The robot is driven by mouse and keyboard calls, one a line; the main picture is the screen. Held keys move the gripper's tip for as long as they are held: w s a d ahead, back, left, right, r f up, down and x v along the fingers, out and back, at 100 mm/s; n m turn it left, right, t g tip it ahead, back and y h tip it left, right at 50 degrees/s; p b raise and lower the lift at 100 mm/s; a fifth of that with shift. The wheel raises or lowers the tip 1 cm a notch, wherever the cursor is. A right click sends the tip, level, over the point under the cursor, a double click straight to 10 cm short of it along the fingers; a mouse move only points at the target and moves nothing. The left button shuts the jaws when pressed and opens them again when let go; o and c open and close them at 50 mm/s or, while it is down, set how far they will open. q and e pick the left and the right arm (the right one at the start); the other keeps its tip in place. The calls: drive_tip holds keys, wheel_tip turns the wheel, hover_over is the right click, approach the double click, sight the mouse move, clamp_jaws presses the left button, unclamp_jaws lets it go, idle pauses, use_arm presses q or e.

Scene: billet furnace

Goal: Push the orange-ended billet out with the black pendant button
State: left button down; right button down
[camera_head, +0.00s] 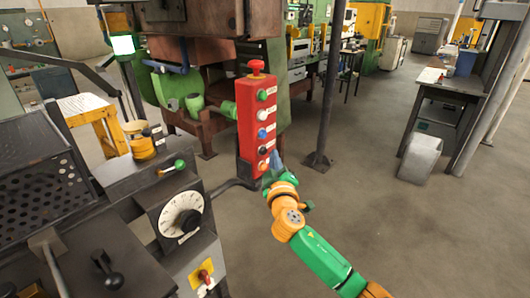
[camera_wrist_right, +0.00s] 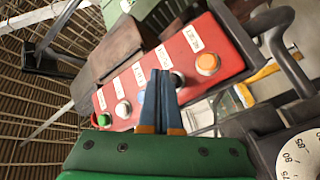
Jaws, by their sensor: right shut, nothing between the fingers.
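The red pendant box (camera_head: 246,125) stands upright in the middle of the head view, with a column of coloured buttons and a red mushroom knob (camera_head: 256,66) on top. The black button (camera_head: 262,150) appears low in the column; in the right wrist view the fingers largely cover that place. My right gripper (camera_head: 274,160) is shut and empty at the lower part of the pendant. In the right wrist view its closed fingers (camera_wrist_right: 162,75) point at the red face (camera_wrist_right: 226,52), between the blue and orange buttons. I cannot tell whether they touch it. The orange-ended billet and left gripper are not visible.
A console with a white dial (camera_head: 181,215) and levers stands at the lower left, close to the pendant. A dark post (camera_head: 327,90) stands behind on the right. A bench (camera_head: 450,85) is at the far right. The floor (camera_head: 380,210) between is clear.

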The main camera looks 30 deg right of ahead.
drive_tip(key=shift+w, duration=0.15)
drive_tip(key=shift+w+a, duration=0.15)
drive_tip(key=shift+w, duration=0.1)
drive_tip(key=shift+w+a+b, duration=0.15)
drive_tip(key=shift+w+b, duration=0.3)
drive_tip(key=shift+b, duration=0.1)
idle(0.5)
drive_tip(key=shift+s, duration=0.1)
drive_tip(key=shift+s+d+p, duration=0.3)
drive_tip(key=shift+s+p, duration=0.1)
drive_tip(key=shift+s, duration=0.35)
drive_tip(key=s, duration=0.1)
drive_tip(key=s+d+p, duration=0.1)
drive_tip(key=s, duration=0.1)
drive_tip(key=s+d, duration=0.1)
drive_tip(key=shift+s, duration=0.3)
